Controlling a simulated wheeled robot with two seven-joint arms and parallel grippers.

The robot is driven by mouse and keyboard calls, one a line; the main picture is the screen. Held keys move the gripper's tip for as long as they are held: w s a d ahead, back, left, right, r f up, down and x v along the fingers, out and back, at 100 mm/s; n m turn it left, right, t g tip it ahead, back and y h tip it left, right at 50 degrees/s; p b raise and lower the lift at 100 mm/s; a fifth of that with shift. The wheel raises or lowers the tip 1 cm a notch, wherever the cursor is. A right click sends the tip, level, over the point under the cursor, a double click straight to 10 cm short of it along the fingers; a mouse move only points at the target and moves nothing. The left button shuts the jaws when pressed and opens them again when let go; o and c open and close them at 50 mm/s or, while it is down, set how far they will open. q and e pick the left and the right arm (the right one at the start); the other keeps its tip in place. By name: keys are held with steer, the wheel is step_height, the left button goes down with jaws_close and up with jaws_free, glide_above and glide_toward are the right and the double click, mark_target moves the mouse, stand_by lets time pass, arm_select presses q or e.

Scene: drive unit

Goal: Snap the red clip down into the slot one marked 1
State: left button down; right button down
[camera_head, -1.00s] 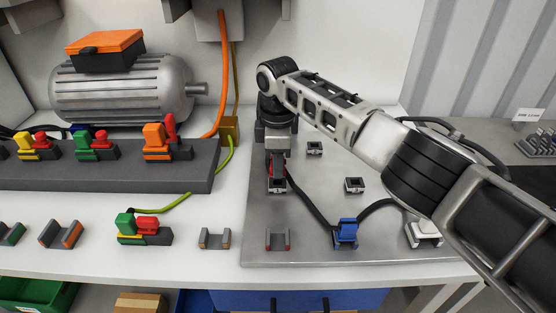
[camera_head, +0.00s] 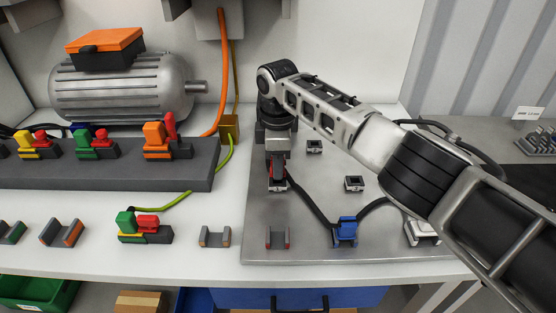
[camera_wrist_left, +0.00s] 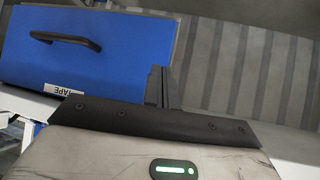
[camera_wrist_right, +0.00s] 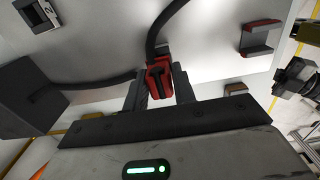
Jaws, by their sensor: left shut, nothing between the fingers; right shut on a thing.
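The red clip (camera_wrist_right: 159,80) sits between the fingers of my right gripper (camera_wrist_right: 160,88), which is shut on it. A black cable runs from the clip. In the head view my right gripper (camera_head: 277,174) points down at the left slot block (camera_head: 277,188) on the metal plate, with a little red showing between fingers and block. The gripper hides most of the block, and I cannot read its number or tell how deep the clip sits. My left gripper (camera_wrist_left: 160,88) is shut and empty, seen only in the left wrist view, facing a blue drawer front.
Two other slot blocks (camera_head: 314,147) (camera_head: 354,184) stand on the plate (camera_head: 390,258). A blue clip (camera_head: 345,231) and a red-edged grey holder (camera_head: 277,239) are near its front. A grey rail (camera_head: 110,178) with coloured clips and a motor (camera_head: 120,88) stand to the left.

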steer(key=shift+f+b, duration=0.45)
steer(key=shift+f, duration=0.4)
arm_select(q)
steer(key=shift+w+d+f, duration=0.1)
steer(key=shift+d, duration=0.15)
arm_select(e)
steer(key=shift+f, duration=0.2)
arm_select(q)
steer(key=shift+a+f, duration=0.1)
arm_select(e)
steer(key=shift+f, duration=0.15)
steer(key=c, duration=1.1)
jaws_free()
arm_select(q)
steer(key=shift+f, duration=0.1)
arm_select(e)
steer(key=shift+o, duration=0.2)
